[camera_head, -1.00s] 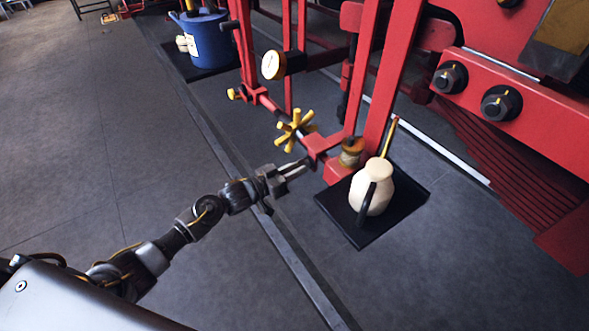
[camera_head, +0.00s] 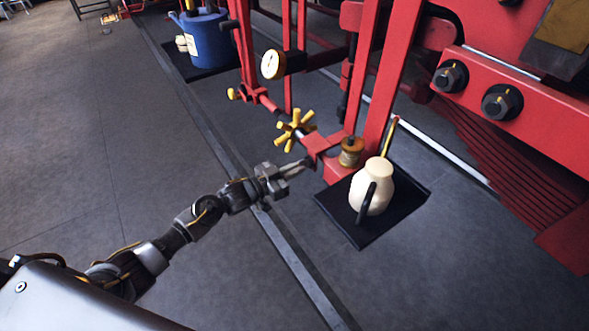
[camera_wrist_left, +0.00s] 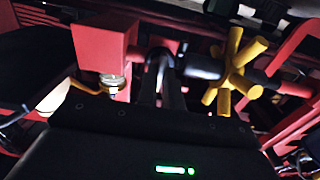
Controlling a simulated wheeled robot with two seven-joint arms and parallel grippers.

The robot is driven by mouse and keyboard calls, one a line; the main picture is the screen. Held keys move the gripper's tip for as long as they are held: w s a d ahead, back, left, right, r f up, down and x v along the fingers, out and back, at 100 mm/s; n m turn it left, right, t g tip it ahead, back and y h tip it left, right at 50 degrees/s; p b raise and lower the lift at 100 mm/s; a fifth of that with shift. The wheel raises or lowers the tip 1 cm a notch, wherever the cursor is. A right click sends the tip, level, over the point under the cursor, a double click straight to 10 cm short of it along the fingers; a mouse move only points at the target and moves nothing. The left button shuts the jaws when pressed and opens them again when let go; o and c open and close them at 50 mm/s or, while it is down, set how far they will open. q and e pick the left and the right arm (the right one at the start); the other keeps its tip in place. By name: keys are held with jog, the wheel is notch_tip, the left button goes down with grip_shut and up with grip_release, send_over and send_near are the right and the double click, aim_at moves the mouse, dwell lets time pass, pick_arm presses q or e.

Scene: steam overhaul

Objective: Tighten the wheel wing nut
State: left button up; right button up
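My left gripper (camera_head: 302,166) reaches in from the left, its fingertips at a dark fitting on the end of the red bracket (camera_head: 325,150). In the left wrist view the two fingers (camera_wrist_left: 160,78) are close together and point at a dark rounded piece (camera_wrist_left: 161,54) beside the red block (camera_wrist_left: 103,45). This piece may be the wing nut, but its shape is too dark to make out. I cannot tell whether the fingers are closed on it. A yellow spoked handwheel (camera_head: 296,131) is just above the gripper; it also shows in the left wrist view (camera_wrist_left: 234,71). My right gripper is out of view.
A cream jug (camera_head: 371,190) stands on a black mat (camera_head: 358,236) right of the gripper. A brass cup (camera_head: 350,152) sits on the red bracket. A gauge (camera_head: 271,65) and red posts rise behind. A blue pot (camera_head: 205,38) is farther back. The floor at left is clear.

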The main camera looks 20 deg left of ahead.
pick_arm(q)
jog(key=o, duration=0.4)
jog(key=b+v, duration=0.1)
jog(key=v, duration=1)
jog(key=shift+b, duration=0.35)
